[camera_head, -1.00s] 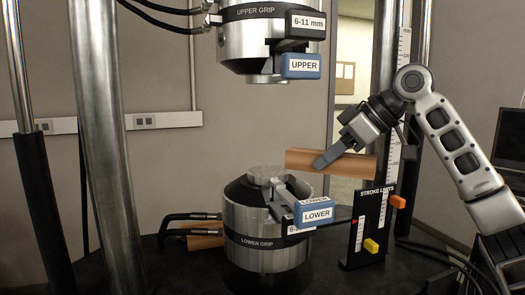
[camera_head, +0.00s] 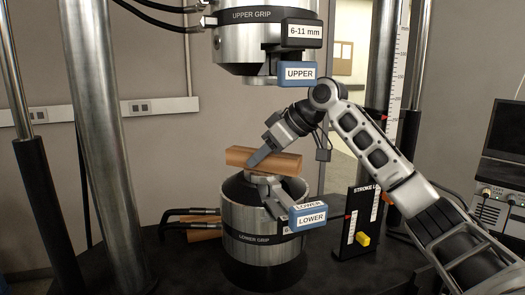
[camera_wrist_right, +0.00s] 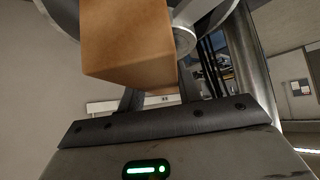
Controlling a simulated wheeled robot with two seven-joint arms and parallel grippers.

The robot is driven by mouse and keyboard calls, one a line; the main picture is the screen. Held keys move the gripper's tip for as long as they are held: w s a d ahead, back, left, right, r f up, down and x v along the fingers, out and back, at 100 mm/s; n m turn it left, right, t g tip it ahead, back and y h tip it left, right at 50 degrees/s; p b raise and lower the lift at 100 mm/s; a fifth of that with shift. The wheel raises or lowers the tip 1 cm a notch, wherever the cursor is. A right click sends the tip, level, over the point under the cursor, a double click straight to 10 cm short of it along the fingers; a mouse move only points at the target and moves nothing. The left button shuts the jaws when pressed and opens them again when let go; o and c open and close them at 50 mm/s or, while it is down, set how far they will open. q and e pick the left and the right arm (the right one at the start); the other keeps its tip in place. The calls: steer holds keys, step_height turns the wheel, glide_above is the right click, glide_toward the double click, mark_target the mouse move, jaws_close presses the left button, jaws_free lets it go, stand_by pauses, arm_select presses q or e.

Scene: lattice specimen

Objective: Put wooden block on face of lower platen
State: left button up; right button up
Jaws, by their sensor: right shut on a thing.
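The wooden block (camera_head: 284,163) is a long brown bar held level in the head view. My right gripper (camera_head: 258,160) is shut on it. The block is over the lower platen (camera_head: 262,177), a small round metal top on the lower grip (camera_head: 252,214), and hides much of its face. I cannot tell whether block and platen touch. In the right wrist view the block (camera_wrist_right: 140,45) fills the upper middle, beyond the gripper body. My left gripper is not in view.
The upper grip (camera_head: 256,42) hangs above with open space between. The blue LOWER handle (camera_head: 309,217) juts out front right. A stroke limits panel (camera_head: 357,225) stands at right.

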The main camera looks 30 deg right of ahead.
steer(key=o, duration=1.1)
steer(key=b+v, duration=0.1)
steer(key=v, duration=1.1)
steer(key=shift+r, duration=0.1)
